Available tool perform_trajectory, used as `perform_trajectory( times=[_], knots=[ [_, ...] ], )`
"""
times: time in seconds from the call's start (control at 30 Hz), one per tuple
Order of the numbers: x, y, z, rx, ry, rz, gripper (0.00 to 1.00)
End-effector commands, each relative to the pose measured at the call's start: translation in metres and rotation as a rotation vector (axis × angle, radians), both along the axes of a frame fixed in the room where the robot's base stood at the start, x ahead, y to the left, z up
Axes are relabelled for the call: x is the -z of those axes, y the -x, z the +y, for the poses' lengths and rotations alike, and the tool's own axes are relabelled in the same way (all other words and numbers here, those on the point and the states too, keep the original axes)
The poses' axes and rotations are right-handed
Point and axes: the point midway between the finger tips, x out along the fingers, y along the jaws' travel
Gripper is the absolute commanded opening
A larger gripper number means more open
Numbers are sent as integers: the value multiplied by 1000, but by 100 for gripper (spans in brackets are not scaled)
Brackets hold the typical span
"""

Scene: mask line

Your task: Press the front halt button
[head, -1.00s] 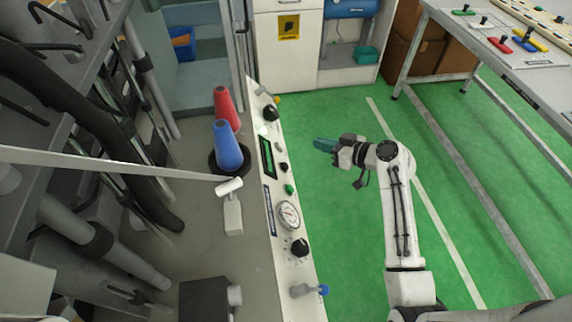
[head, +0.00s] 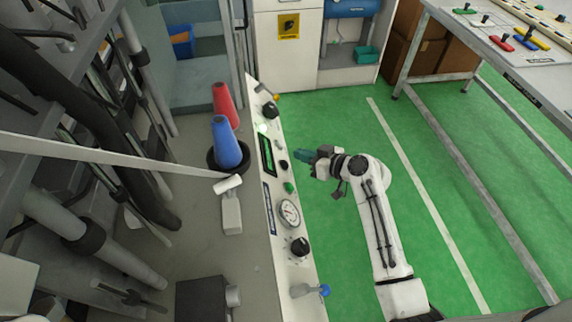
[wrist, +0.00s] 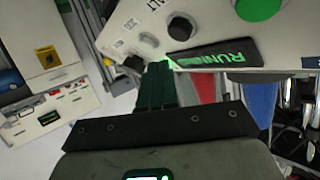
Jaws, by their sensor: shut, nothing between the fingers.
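The control panel shows a round black button (head: 283,166) beside the display, just above a green button (head: 289,188). In the wrist view this black button (wrist: 182,26) lies beside lettering of which "ALT" is readable. The green button (wrist: 260,6) is cut off at the top edge. The display (wrist: 215,53) reads "RUNNING" in green. My gripper (head: 299,155) is shut and empty, its teal fingertips just right of the panel near the black button in the head view. The fingers (wrist: 156,86) also show in the wrist view, pointing at the panel edge. A gap in depth cannot be judged.
The panel also carries a gauge (head: 289,213), a large black knob (head: 299,246) and a blue-tipped handle (head: 324,290). Red (head: 225,106) and blue (head: 226,143) cones stand behind it. Green floor (head: 420,190) is open to the right, before a table (head: 515,75).

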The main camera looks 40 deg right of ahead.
Motion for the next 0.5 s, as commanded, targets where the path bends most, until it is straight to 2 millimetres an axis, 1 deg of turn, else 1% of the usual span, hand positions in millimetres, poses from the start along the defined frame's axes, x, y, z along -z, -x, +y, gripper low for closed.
perform_trajectory(
  times=[0.03,0.13,0.5],
  knots=[
    [6,-2,4,-3,0,1,0],
    [10,-5,8,-3,0,1,0],
    [11,-7,12,-1,0,0,0]
  ],
)
